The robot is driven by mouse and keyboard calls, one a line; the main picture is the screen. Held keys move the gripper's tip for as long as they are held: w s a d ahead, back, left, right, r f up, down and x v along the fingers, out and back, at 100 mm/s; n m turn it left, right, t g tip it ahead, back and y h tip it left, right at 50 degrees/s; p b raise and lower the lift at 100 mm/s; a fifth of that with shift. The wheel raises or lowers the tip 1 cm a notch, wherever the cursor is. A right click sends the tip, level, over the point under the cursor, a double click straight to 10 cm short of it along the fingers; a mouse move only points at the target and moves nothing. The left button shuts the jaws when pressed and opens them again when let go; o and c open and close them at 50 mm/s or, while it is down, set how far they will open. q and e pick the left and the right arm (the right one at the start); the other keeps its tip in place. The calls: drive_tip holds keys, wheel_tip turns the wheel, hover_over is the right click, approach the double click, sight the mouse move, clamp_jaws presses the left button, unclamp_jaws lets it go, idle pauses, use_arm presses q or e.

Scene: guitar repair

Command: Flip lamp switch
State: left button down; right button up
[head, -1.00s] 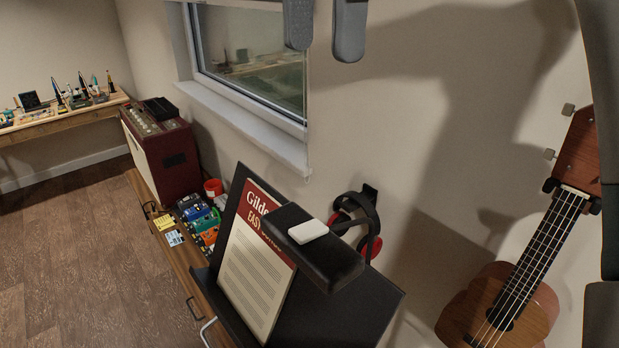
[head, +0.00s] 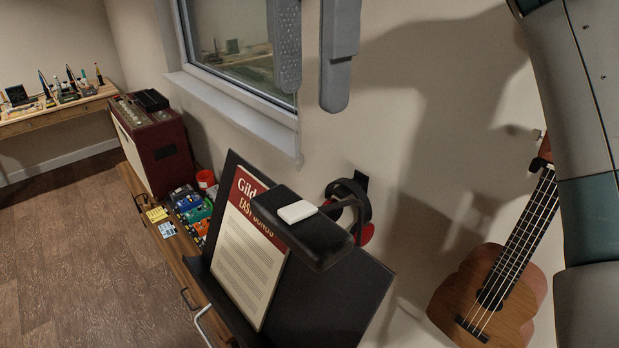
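The lamp (head: 326,249) is a black bar clipped over the top of the black music stand in the head view. The lamp switch (head: 297,211) is a white rounded block on the lamp's upper face. My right gripper (head: 312,98) hangs down from the top edge, above the lamp. Its two grey fingers are apart with a gap between them, and nothing is held. The fingertips are clear of the switch. My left gripper is not in view.
The music stand (head: 340,295) holds a songbook (head: 247,262). Red and black headphones (head: 350,208) hang on the wall close behind the lamp. A ukulele (head: 490,290) hangs at the right. A low cabinet with pedals (head: 190,207) and an amplifier (head: 150,145) stands left.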

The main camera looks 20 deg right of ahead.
sight(310, 204)
drive_tip(key=shift+f+p, duration=1.05)
drive_tip(key=shift+f, duration=4.9)
clamp_jaws()
